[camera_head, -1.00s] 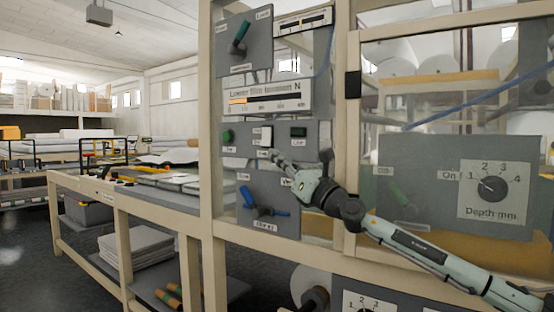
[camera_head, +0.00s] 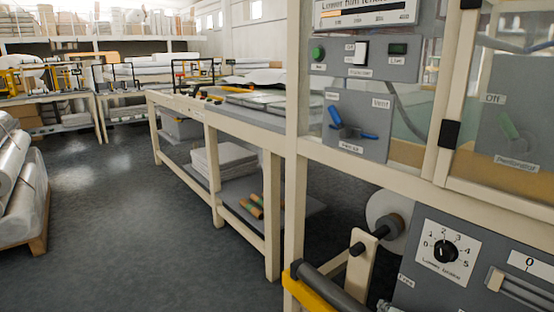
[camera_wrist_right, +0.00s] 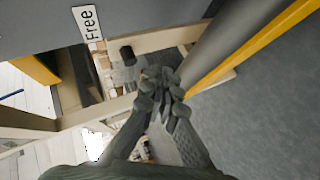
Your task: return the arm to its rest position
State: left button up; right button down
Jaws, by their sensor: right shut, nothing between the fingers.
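My right gripper (camera_wrist_right: 163,88) shows in the right wrist view, its dark fingers together and empty. It is beside a grey roller (camera_wrist_right: 222,45) with a yellow bar (camera_wrist_right: 258,45), apart from them as far as I can see. No arm is visible in the head view. The machine's panel with a white switch (camera_head: 361,53) and a blue-handled lever (camera_head: 352,131) is at upper right there. My left gripper is in neither view.
The grey roller (camera_head: 330,288) and yellow bar (camera_head: 312,290) jut out at the machine's lower front. A workbench (camera_head: 212,133) stands behind. Wrapped rolls (camera_head: 18,185) lie on a pallet at left. The grey floor (camera_head: 120,230) between is open.

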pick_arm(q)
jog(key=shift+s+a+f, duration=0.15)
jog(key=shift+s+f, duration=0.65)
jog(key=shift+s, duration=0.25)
pick_arm(e)
jog(key=s+f+m+g, duration=0.3)
jog(key=s+f, duration=0.6)
jog(key=s, duration=0.4)
jog(key=s+f+m+g, duration=0.3)
jog(key=s+f, duration=0.6)
jog(key=s, duration=0.4)
jog(key=s+f+m+g, duration=0.4)
jog(key=s+f, duration=0.4)
jog(key=s, duration=0.5)
jog(key=shift+s+a+f+y, duration=0.2)
jog(key=shift+s+f+y, duration=0.05)
jog(key=shift+f+y, duration=0.15)
